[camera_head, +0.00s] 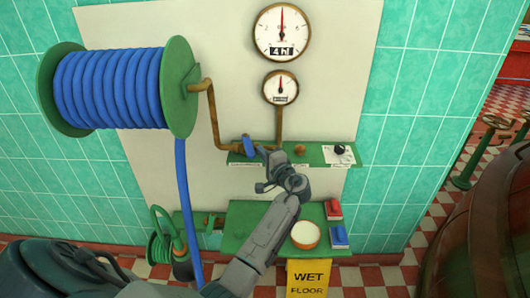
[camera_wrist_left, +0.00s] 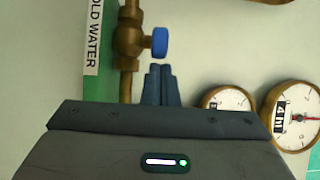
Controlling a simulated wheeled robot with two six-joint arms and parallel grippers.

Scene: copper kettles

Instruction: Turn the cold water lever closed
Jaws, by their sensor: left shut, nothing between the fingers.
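The blue lever (camera_head: 248,148) sits on a brass valve in the pipe above the green shelf. In the left wrist view the blue lever (camera_wrist_left: 160,42) shows beside the brass valve (camera_wrist_left: 128,40), near a label (camera_wrist_left: 93,35) whose visible letters read "OLD WATER". My left gripper (camera_head: 262,150) is just right of the lever in the head view. In the left wrist view its fingers (camera_wrist_left: 160,70) are shut and empty, with their tips close to the lever. I cannot tell whether they touch it. My right gripper is not in view.
A green shelf (camera_head: 316,159) carries a brass knob (camera_head: 299,150) and a black dial (camera_head: 341,150). Two gauges (camera_head: 282,32) (camera_head: 281,88) hang above. A blue hose reel (camera_head: 112,87) stands out at left. A lower green table (camera_head: 243,218) holds a bowl (camera_head: 305,235).

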